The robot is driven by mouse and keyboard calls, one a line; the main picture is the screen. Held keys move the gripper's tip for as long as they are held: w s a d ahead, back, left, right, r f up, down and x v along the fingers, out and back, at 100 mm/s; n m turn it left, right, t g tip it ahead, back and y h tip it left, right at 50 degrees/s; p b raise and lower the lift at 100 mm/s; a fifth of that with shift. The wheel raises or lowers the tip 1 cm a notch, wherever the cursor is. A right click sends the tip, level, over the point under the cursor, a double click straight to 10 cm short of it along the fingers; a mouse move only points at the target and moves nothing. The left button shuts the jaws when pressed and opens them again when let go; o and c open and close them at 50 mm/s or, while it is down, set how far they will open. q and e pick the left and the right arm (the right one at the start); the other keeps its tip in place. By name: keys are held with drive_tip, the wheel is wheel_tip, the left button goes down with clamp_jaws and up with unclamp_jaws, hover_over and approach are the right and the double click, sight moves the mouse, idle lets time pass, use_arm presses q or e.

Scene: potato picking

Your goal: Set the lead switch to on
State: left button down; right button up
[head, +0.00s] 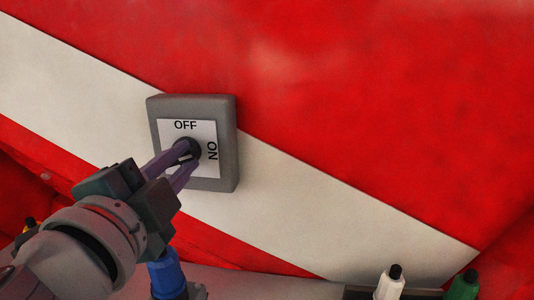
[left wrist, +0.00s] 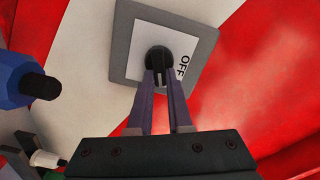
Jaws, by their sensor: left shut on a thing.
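The lead switch is a grey box (head: 228,165) on the red and white wall, with a white plate marked OFF at the top and ON, turned sideways, at the right. Its round black knob (head: 190,149) sits in the middle of the plate. My left gripper (head: 184,157) reaches up from the lower left with its purple fingers shut on the knob. In the left wrist view the fingers (left wrist: 160,82) meet the lower part of the knob (left wrist: 159,57), with OFF to the right of it. The fingers partly hide the knob, so I cannot tell its exact pointing direction. My right gripper is out of view.
A blue thing (head: 166,274) stands below the switch, close to my left arm; it shows with a black top in the left wrist view (left wrist: 18,80). A white bottle (head: 390,284) and a green bottle (head: 463,286) stand at the lower right. The wall right of the switch is clear.

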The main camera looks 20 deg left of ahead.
use_arm(q)
drive_tip(key=shift+d+f+m, duration=0.1)
drive_tip(key=shift+f+m, duration=0.05)
drive_tip(key=shift+m, duration=2.05)
drive_tip(key=c, duration=0.8)
unclamp_jaws()
drive_tip(key=shift+c, duration=0.2)
drive_tip(key=b+v, duration=0.4)
drive_tip(key=v, duration=0.6)
drive_tip(key=shift+b, duration=0.4)
